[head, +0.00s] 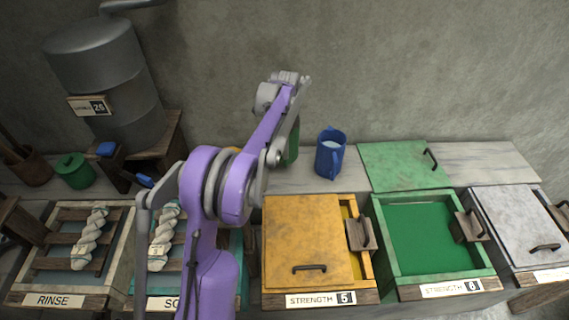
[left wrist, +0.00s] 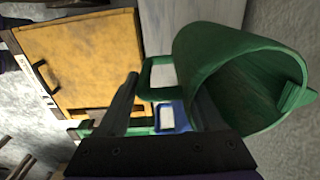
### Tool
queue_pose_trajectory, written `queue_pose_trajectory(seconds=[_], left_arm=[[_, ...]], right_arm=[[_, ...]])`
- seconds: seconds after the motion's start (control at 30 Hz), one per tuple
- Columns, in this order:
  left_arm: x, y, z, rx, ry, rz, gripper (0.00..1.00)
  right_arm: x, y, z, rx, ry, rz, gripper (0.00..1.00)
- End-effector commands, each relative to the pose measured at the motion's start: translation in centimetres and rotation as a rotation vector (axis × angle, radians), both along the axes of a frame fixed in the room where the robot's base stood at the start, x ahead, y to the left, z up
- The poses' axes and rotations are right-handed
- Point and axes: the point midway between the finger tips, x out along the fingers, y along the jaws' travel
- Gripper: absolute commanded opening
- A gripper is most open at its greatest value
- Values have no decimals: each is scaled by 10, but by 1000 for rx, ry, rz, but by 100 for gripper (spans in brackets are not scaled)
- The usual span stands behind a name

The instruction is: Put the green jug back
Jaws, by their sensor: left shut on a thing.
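The green jug (head: 293,150) shows only in part in the head view, behind my left arm, above the back shelf near the blue jug. In the left wrist view the green jug (left wrist: 240,85) is large and close, tilted in the picture, its mouth facing the lower right. My left gripper (left wrist: 166,84) has its fingers either side of the jug's handle and is shut on it. In the head view its fingertips are hidden. Whether the jug touches the shelf cannot be told. My right gripper is out of view.
The blue jug (head: 329,155) stands on the shelf just right of the green jug. A green lid (head: 403,165) lies farther right. In front are the orange-lidded vat (head: 303,235) and the open green vat (head: 378,215). A small green pot (head: 74,171) stands far left.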

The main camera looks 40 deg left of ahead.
Motion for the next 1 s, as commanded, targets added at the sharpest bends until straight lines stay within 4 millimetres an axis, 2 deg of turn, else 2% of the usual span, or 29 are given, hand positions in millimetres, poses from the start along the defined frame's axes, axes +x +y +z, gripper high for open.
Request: queue_pose_trajectory(seconds=[0.1, 0.2, 0.43, 0.6, 1.0], left_arm=[[0, 0, -24, 0, 0, 0, 0], [0, 0, -38, 0, 0, 0, 0], [0, 0, -55, 1, -1, 0, 0], [0, 0, -78, 1, -1, 0, 0], [0, 0, -86, 0, 0, 0, 0]], right_arm=[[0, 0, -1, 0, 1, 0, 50], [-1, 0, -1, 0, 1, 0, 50], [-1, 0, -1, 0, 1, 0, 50], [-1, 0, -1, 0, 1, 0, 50], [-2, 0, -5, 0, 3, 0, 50]])
